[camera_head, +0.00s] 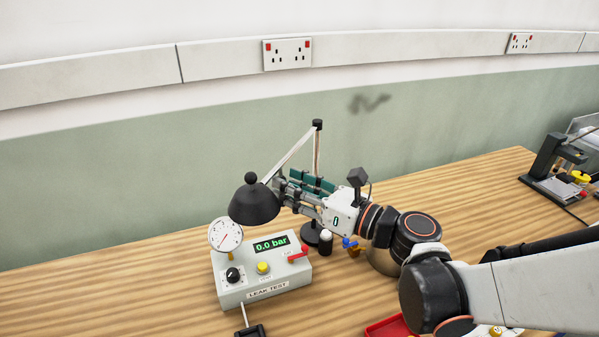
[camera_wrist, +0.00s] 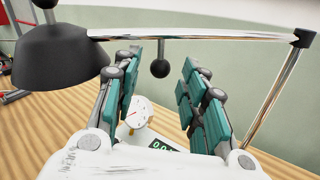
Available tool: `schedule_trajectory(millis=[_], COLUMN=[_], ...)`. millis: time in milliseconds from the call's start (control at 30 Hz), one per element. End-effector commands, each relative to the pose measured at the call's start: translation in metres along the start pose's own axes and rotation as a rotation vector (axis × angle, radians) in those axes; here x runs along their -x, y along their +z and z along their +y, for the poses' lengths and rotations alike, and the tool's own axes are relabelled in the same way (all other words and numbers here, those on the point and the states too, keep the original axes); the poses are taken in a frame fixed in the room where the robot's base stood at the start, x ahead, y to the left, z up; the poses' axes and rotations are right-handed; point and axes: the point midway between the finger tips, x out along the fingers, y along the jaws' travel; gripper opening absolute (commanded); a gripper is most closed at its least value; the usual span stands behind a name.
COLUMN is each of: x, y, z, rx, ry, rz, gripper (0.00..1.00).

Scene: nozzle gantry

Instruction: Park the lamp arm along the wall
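The lamp has a black dome shade (camera_head: 256,208) above the gauge box. Its pale, shiny arm (camera_head: 292,152) slopes up from the shade to the top of a thin post (camera_head: 317,140). In the wrist view the lamp arm (camera_wrist: 215,37) crosses the top, with the shade (camera_wrist: 55,58) at left and the post (camera_wrist: 277,85) at right. A dark ball knob (camera_wrist: 159,68) hangs from the arm on a short stem. My gripper (camera_wrist: 162,58) is open, its teal-padded fingers either side of the knob with gaps visible. In the head view my gripper (camera_head: 291,188) is just right of the shade.
The leak-test box (camera_head: 262,268) with dial gauge (camera_head: 226,235) stands below the shade. A red tray (camera_head: 388,327) is at the front.

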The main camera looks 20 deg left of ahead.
Motion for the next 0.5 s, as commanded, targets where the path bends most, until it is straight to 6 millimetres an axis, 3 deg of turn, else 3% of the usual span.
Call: schedule_trajectory(millis=[200,500], x=[-0.026,-0.032], y=[-0.001,0.000], z=[0.000,0.000], rx=[0.001,0.001], ry=[0.002,0.000], rz=[0.001,0.000], gripper=[0.39,0.39])
